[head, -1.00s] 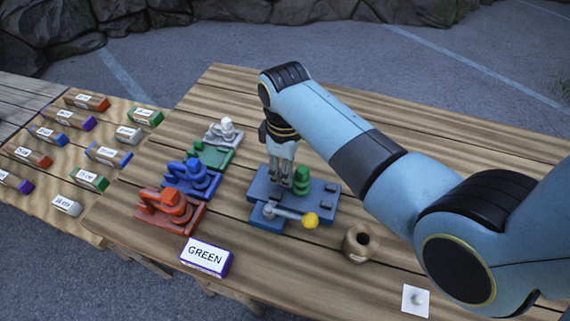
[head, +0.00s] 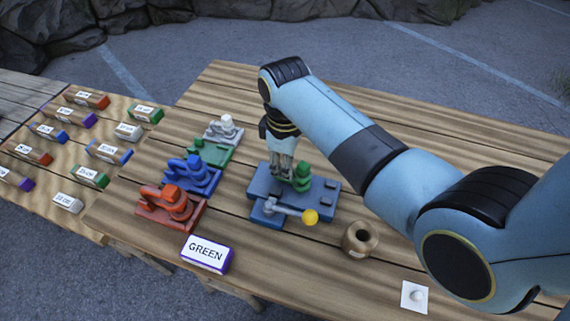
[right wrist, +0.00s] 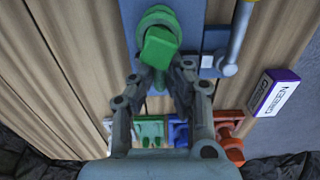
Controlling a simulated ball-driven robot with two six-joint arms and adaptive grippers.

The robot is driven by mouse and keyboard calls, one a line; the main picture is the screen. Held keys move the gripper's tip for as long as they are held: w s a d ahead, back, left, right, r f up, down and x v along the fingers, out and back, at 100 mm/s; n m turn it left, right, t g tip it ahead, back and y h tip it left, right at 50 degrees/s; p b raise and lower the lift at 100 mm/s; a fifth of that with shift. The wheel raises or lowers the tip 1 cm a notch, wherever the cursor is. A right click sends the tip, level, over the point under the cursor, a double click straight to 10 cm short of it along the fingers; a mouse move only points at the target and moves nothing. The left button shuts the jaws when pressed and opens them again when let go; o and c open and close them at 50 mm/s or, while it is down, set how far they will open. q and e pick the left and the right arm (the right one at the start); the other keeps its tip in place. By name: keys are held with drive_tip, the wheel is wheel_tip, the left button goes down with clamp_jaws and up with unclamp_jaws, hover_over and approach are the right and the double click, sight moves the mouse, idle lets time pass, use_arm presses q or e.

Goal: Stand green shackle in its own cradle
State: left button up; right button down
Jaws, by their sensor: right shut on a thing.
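The green shackle (head: 302,178) is above the blue-grey fixture plate, and my right gripper (head: 287,172) is shut on it. In the right wrist view the green shackle (right wrist: 160,45) is between the two fingertips (right wrist: 160,70). Whether its foot touches the plate I cannot tell. The green cradle (head: 212,154) is empty, in the row to the left between the white and blue cradles. It also shows in the right wrist view (right wrist: 149,130). My left gripper is not in view.
The blue-grey fixture plate (head: 262,188) has a lever with a yellow knob (head: 310,216). Blue (head: 192,175) and red (head: 170,203) shackles stand in their cradles. A GREEN label block (head: 206,254), a brown pot (head: 360,239) and a white card (head: 415,297) lie nearer.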

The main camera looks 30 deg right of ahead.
wheel_tip(320, 180, up, 3)
drive_tip(key=shift+w+f+p, duration=0.1)
drive_tip(key=shift+f+p, duration=0.1)
drive_tip(key=shift+p, duration=0.3)
drive_tip(key=shift+r, duration=1)
idle(0.3)
